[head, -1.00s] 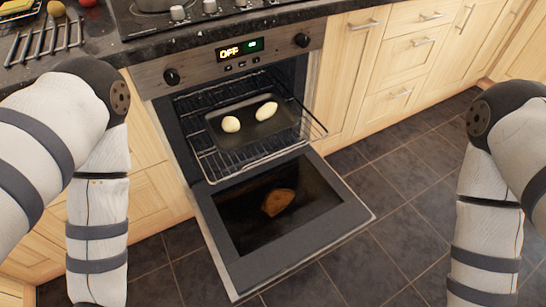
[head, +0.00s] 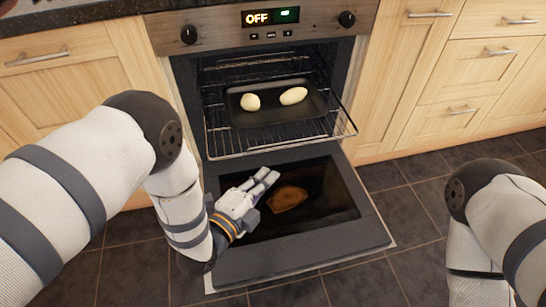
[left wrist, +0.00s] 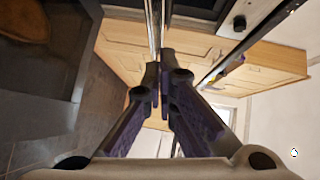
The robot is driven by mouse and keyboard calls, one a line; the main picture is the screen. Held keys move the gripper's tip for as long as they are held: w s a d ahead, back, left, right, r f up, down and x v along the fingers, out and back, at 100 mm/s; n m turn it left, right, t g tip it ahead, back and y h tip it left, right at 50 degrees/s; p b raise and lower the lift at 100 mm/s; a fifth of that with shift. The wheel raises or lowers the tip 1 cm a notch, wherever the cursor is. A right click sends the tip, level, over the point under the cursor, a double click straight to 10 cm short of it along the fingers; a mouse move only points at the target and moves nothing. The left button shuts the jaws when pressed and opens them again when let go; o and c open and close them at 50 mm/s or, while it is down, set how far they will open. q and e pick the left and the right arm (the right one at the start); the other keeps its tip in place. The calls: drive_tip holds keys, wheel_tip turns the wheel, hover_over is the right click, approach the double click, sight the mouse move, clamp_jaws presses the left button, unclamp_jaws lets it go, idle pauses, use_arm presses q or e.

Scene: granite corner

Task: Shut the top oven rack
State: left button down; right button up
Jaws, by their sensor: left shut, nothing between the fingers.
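The top oven rack (head: 300,140) is a wire rack that sticks out of the open oven in the head view. A dark tray (head: 275,115) with two pale, rounded food items (head: 293,96) rests on it. My left gripper (head: 268,178) is over the open oven door (head: 330,250), just below and in front of the rack's front edge. It is shut with nothing between its fingers, which also show closed in the left wrist view (left wrist: 163,80). Whether it touches the rack is unclear. My right gripper is out of view.
The oven door hangs open, with a brown, rounded shape (head: 288,198) showing on its dark inner panel. The control panel (head: 265,30) reads OFF. Wooden cabinets (head: 400,80) flank the oven. The tiled floor (head: 420,215) on the right is clear.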

use_arm(q)
drive_tip(key=w+d+f+b, duration=0.1)
drive_tip(key=w, duration=0.7)
drive_tip(key=shift+w+f+b, duration=0.15)
drive_tip(key=shift+f+b, duration=0.15)
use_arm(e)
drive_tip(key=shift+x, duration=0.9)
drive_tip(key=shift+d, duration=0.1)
